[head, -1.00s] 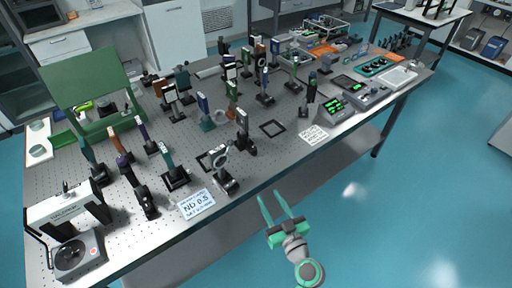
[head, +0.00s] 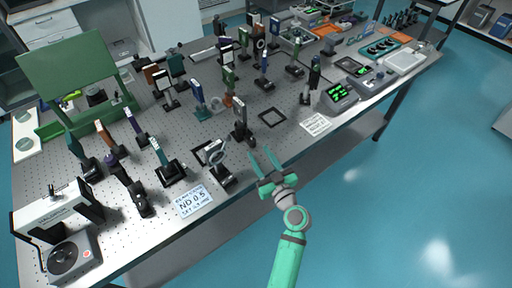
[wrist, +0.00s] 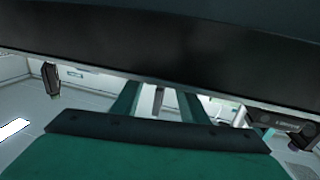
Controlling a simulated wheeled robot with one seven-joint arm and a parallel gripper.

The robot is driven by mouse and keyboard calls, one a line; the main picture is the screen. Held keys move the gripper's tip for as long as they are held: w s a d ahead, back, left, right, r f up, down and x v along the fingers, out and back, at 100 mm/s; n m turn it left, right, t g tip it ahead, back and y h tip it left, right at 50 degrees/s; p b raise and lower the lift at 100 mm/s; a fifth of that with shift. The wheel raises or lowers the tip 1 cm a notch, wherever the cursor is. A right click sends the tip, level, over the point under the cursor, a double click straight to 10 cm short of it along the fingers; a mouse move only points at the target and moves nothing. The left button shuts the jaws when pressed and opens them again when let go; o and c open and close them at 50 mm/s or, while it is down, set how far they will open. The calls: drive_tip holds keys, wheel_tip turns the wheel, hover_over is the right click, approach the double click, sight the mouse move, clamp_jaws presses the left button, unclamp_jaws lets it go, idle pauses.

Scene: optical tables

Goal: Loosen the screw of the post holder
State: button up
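Several optics stand on black post holders on the perforated table. Nearest my gripper are a post holder with a round ring mount (head: 221,177) at the front edge and a post holder with an upright plate (head: 240,132) behind it. I cannot tell which one the task means, and no screw can be made out. My green gripper (head: 261,155) is open and empty at the table's front edge, right of the ring mount and apart from it. In the wrist view its two fingers (wrist: 158,92) stand apart, their tips hidden by a dark band across the top.
The optical table (head: 262,183) has a white ND 0.5 card (head: 193,201) at its front edge and another card (head: 315,124) farther right. A box with a green display (head: 341,94) stands right. Open floor lies right.

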sight(253, 146)
drive_tip(key=shift+x, duration=2.15)
drive_tip(key=shift+d, duration=0.1)
clamp_jaws()
drive_tip(key=shift+h, duration=0.3)
drive_tip(key=shift+f+m+h, duration=0.15)
drive_tip(key=shift+m+h, duration=0.15)
drive_tip(key=shift+m, duration=0.1)
drive_tip(key=shift+s+a+f+m+t+h, duration=0.15)
drive_tip(key=shift+m+t+h, duration=0.1)
drive_tip(key=shift+m+h, duration=0.3)
drive_tip(key=shift+w+a+r+m+t+h, duration=0.15)
drive_tip(key=shift+m+t+h, duration=0.15)
drive_tip(key=shift+h, duration=0.45)
drive_tip(key=shift+s+m+h, duration=0.1)
drive_tip(key=shift+m+h, duration=0.25)
drive_tip(key=shift+h, duration=0.15)
